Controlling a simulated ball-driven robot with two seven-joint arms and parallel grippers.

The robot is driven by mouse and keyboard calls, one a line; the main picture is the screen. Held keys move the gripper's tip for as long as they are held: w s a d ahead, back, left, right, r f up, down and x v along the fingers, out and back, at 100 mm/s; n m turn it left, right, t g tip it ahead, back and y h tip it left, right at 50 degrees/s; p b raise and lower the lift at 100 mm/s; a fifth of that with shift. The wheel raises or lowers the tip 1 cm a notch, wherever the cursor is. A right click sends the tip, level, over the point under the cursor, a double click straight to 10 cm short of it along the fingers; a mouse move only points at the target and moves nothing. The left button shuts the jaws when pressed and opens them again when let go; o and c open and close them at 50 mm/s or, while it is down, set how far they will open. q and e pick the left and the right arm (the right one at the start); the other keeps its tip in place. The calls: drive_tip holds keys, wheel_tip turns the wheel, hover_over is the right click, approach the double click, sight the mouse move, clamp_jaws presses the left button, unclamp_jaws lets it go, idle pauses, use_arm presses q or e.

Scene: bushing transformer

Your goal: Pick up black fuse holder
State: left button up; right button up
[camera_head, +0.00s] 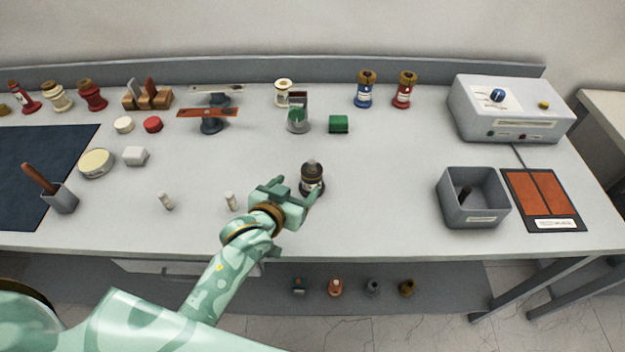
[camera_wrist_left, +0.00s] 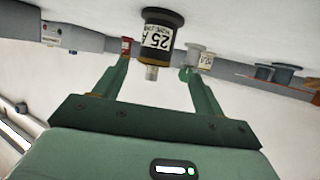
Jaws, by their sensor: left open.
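The black fuse holder (camera_head: 312,178) stands upright on the table, near the middle. It has a dark body, a pale label and a knob on top. In the left wrist view the fuse holder (camera_wrist_left: 158,40) appears upside down, with a label reading 25 A, between and beyond the two fingers. My left gripper (camera_head: 294,190) is open, with its fingers spread on the near side of the fuse holder. In the left wrist view my left gripper (camera_wrist_left: 155,75) shows no contact with it. My right gripper is not in view.
Two small pale fuses (camera_head: 230,201) lie left of my gripper. A grey bin (camera_head: 474,206) holding a dark piece stands at right, beside an orange pad (camera_head: 541,198). Table right of the holder is clear.

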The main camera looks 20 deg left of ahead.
sight(307, 179)
use_arm(q)
drive_tip(key=x, duration=0.3)
drive_tip(key=shift+f, duration=0.15)
drive_tip(key=shift+w, duration=0.3)
drive_tip(key=x, duration=0.1)
drive_tip(key=b+x, duration=0.1)
drive_tip(key=x, duration=0.1)
drive_tip(key=b+x, duration=0.1)
drive_tip(key=x, duration=0.1)
drive_tip(key=shift+d+f, duration=0.1)
drive_tip(key=shift+d, duration=0.3)
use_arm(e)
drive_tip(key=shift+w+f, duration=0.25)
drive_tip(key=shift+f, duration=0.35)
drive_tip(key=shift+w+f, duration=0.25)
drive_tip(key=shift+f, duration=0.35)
use_arm(q)
drive_tip(key=shift+s, duration=0.1)
drive_tip(key=shift+c, duration=1.3)
drive_tip(key=c, duration=0.9)
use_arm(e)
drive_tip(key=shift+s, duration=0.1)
